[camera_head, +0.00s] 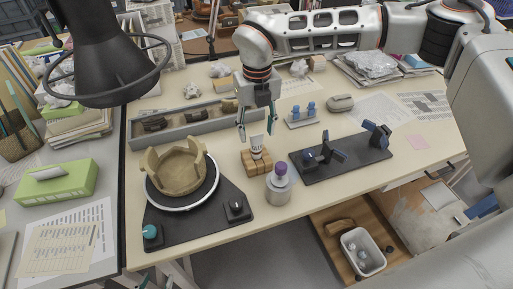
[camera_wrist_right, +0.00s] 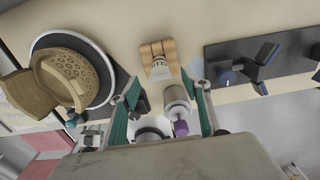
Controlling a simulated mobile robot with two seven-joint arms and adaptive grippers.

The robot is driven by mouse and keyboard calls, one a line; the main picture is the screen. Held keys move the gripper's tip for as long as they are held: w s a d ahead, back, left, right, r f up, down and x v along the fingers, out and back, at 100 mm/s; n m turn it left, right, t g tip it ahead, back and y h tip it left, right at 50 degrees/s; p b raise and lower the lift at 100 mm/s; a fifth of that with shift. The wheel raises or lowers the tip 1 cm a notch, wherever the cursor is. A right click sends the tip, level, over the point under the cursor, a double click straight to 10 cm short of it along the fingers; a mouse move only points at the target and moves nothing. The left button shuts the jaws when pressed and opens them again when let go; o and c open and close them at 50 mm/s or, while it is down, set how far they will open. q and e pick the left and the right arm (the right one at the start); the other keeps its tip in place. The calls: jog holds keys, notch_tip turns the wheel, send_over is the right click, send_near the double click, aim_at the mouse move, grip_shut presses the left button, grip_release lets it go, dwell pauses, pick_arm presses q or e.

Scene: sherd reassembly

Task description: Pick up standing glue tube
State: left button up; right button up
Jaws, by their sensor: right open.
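The white glue tube (camera_head: 256,145) stands upright in a wooden block (camera_head: 257,165) near the table's front edge. In the right wrist view the tube (camera_wrist_right: 160,69) is at upper middle, in the wooden block (camera_wrist_right: 157,48). My right gripper (camera_head: 257,125) is open and empty, pointing down, its fingers just above and around the tube's upper end as seen from the head. In the wrist view the two fingers (camera_wrist_right: 167,92) are spread wide, and the tube appears beyond their tips. I cannot tell the exact height gap. My left gripper is not in view.
A metal jar with a purple top (camera_head: 279,184) stands close to the block's right. A turntable (camera_head: 204,199) with a partly assembled pot (camera_head: 176,168) is left; a dark stand (camera_head: 345,157) is right. A grey sherd tray (camera_head: 190,131) lies behind. A black lamp (camera_head: 100,55) hangs upper left.

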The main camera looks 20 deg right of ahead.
aim_at(257, 150)
notch_tip(257, 150, down, 3)
jog(key=shift+r, duration=0.15)
jog(key=c, duration=1)
jog(key=shift+o, duration=0.2)
jog(key=shift+r, duration=0.1)
